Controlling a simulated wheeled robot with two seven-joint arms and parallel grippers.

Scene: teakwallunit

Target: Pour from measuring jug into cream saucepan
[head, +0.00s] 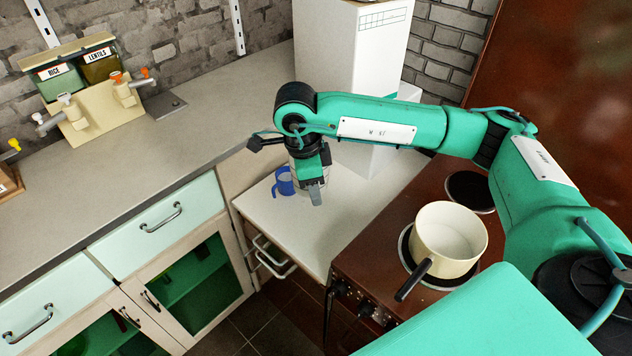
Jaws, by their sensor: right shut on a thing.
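The cream saucepan (452,236) stands upright on the front hob plate of the brown cooker, open at the top, with its black handle pointing toward the lower left. My right gripper (315,188) points down over the white worktop, left of the saucepan and well apart from it. It is shut on the measuring jug (285,187), whose blue handle side shows to the left of the fingers. The rest of the jug is mostly hidden behind the gripper. I cannot tell whether the jug touches the worktop or what it holds. My left gripper is not in view.
A brown cooker (385,258) has a bare rear hob plate (470,190). A tall white unit (340,60) stands behind my right arm. A dispenser rack (100,112) with rice and lentils boxes stands at the back left. The grey counter (205,130) between is largely clear.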

